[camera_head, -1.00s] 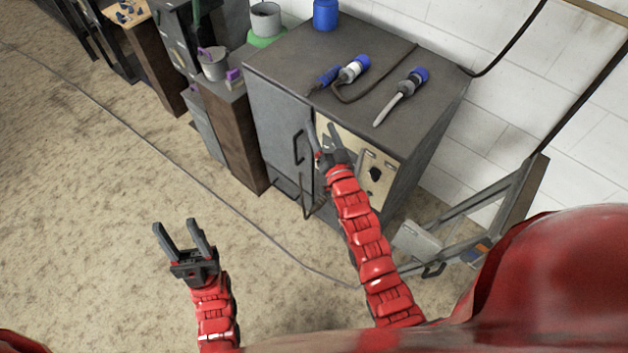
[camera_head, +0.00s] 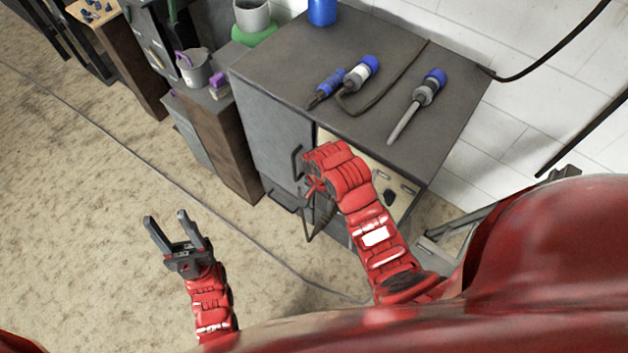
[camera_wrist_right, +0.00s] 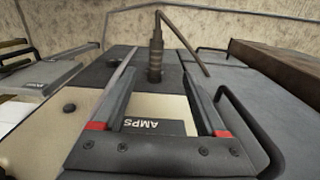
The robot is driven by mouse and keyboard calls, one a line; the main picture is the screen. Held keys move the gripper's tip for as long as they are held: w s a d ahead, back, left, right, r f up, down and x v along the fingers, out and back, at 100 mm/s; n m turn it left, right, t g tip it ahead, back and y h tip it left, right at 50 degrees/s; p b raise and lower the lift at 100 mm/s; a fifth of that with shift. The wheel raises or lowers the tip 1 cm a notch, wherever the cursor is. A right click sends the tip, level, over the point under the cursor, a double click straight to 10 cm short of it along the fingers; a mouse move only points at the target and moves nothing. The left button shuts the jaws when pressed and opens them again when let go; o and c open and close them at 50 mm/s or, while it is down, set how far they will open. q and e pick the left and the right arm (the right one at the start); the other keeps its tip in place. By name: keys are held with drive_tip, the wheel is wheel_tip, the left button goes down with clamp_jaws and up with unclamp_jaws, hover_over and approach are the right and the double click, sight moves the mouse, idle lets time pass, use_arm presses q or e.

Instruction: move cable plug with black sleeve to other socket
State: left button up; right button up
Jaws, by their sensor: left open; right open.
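In the right wrist view, a plug with a dark sleeve (camera_wrist_right: 155,62) stands out from the cabinet's front, with a brown cable bending off its end to the right. My right gripper (camera_wrist_right: 158,55) is open, its two fingers on either side of the plug; whether they touch it I cannot tell. The beige panel (camera_head: 405,191) shows beside my forearm, with a dark round fitting (camera_head: 388,197). The panel also shows in the right wrist view (camera_wrist_right: 90,125). My left gripper (camera_head: 166,220) is open and empty above the floor.
On the grey cabinet top (camera_head: 300,50) lie a blue-and-white connector (camera_head: 361,72), a blue plug (camera_head: 327,86) and a blue-ended tool (camera_head: 428,88). A blue container (camera_head: 322,10) stands at the back. A door handle (camera_head: 296,160) is left of my right wrist. The floor at left is open.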

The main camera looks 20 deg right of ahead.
drive_tip(key=f+b, duration=0.1)
drive_tip(key=f, duration=0.4)
drive_tip(key=f+b, duration=0.2)
drive_tip(key=f, duration=0.4)
drive_tip(key=s+f+b, duration=0.1)
drive_tip(key=f+b, duration=0.1)
drive_tip(key=f, duration=0.3)
drive_tip(key=shift+f, duration=0.4)
clamp_jaws()
idle(1.3)
drive_tip(key=shift+s+a, duration=0.15)
idle(0.4)
drive_tip(key=shift+a, duration=0.1)
idle(0.3)
